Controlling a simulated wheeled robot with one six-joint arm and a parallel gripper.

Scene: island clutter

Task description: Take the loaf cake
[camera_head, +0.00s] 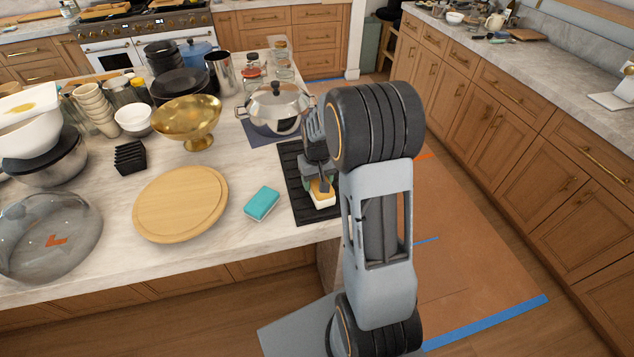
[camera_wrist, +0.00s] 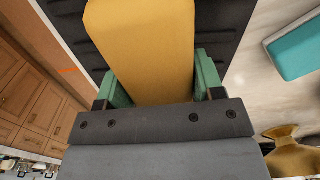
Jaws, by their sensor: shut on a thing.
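The loaf cake (camera_wrist: 142,45) is a golden-yellow block with rounded edges. In the wrist view it lies between the green fingers of my gripper (camera_wrist: 160,85), which is shut on it. In the head view a small pale part of the cake (camera_head: 323,201) shows below my gripper (camera_head: 319,186), at the black ribbed mat (camera_head: 298,197) near the island's front right corner. My arm hides part of this area. I cannot tell whether the cake touches the mat.
A teal sponge (camera_head: 262,203) and a round wooden board (camera_head: 180,204) lie left of the mat. A steel pot (camera_head: 275,112) and a gold bowl (camera_head: 187,118) stand behind. A glass dome (camera_head: 45,235) is at far left. The floor right of the island is open.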

